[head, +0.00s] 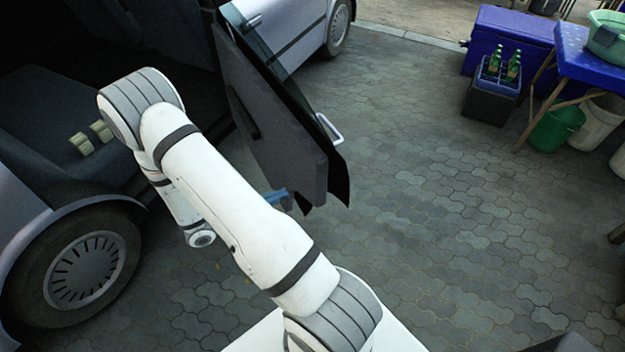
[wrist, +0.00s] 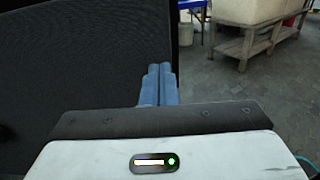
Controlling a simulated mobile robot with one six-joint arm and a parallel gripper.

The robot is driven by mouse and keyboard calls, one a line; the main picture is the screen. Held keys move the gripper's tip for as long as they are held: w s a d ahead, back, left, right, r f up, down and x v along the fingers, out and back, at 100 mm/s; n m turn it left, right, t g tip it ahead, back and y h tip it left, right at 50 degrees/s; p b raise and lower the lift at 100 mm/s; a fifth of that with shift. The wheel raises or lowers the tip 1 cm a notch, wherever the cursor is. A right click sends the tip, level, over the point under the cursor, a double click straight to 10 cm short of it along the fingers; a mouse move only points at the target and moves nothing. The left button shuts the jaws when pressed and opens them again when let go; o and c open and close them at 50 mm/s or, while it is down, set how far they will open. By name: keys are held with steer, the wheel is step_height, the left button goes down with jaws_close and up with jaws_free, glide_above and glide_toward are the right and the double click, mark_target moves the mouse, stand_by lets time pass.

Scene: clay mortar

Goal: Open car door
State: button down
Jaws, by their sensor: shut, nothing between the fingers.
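The car door (head: 270,120) stands swung well out from the car body (head: 35,215), with the dark opening and seat (head: 65,130) showing. Its dark inner panel faces my arm, and a pale handle (head: 330,128) sticks out on its far side. My gripper (head: 283,198) is at the door's lower inner side in the head view, partly hidden behind my arm. In the wrist view its blue fingers (wrist: 159,84) are together and empty. The dark door panel (wrist: 80,55) fills the left there, close to the fingers. I cannot tell whether they touch it.
A blue cooler (head: 510,40), a crate with green bottles (head: 490,98), a green bucket (head: 555,128) and a blue table (head: 590,55) stand at the upper right. A wooden bench (wrist: 255,42) shows in the wrist view. The paving right of the door is clear.

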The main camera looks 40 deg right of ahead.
mark_target(322, 178)
steer(key=d, duration=0.3)
steer(key=s+d+p, duration=0.1)
steer(key=d, duration=0.2)
steer(key=s+d, duration=0.1)
steer(key=d, duration=0.2)
steer(key=shift+d, duration=0.35)
